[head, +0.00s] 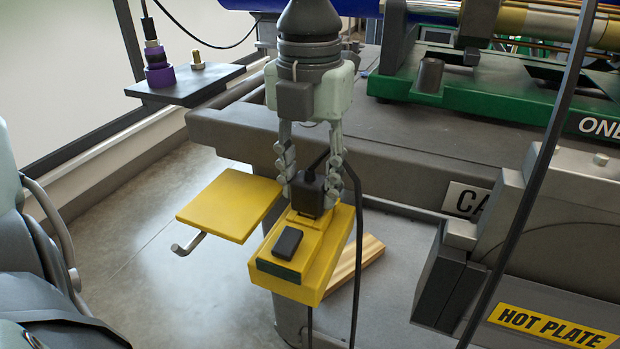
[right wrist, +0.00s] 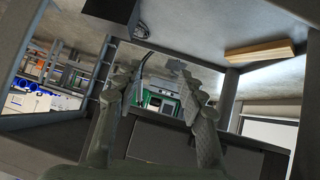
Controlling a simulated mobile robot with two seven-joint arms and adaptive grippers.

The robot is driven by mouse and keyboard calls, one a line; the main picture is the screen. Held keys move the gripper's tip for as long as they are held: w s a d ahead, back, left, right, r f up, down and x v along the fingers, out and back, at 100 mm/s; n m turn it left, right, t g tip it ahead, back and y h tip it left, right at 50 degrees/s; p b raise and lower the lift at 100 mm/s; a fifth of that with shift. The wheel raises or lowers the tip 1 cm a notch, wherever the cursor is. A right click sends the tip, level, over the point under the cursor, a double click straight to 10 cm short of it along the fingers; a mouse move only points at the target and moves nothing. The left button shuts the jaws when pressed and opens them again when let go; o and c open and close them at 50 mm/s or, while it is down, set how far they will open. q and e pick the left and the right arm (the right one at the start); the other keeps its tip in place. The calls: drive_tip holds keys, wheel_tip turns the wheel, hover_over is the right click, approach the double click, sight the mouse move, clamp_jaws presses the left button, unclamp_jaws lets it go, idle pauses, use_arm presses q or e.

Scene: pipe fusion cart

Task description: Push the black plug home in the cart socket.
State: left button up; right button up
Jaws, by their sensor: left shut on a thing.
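The black plug (head: 308,194) is between the fingertips of my left gripper (head: 311,183), which is shut on it from above. A black cable runs from the plug. The plug is at the rear part of the yellow cart socket box (head: 318,262), over its raised yellow part. The plug's lower end is hidden, so I cannot tell how deep it sits. The box has a black rocker switch (head: 287,243) on its near part. My right gripper (right wrist: 168,105) shows in the right wrist view, with its fingers apart and nothing visible between them.
A yellow plate (head: 228,202) with a metal hook juts out left of the box. The grey hot plate unit (head: 545,225) stands on the right, with a black cable passing before it. A black shelf (head: 185,84) holds a purple connector (head: 158,70). A wooden block (head: 362,262) lies behind the box.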

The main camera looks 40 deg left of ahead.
use_arm(q)
drive_tip(key=shift+f+b, duration=0.3)
drive_tip(key=shift+b, duration=0.35)
idle(1.0)
drive_tip(key=o, duration=1.3)
drive_tip(key=shift+c, duration=0.2)
wheel_tip(320, 180, up, 12)
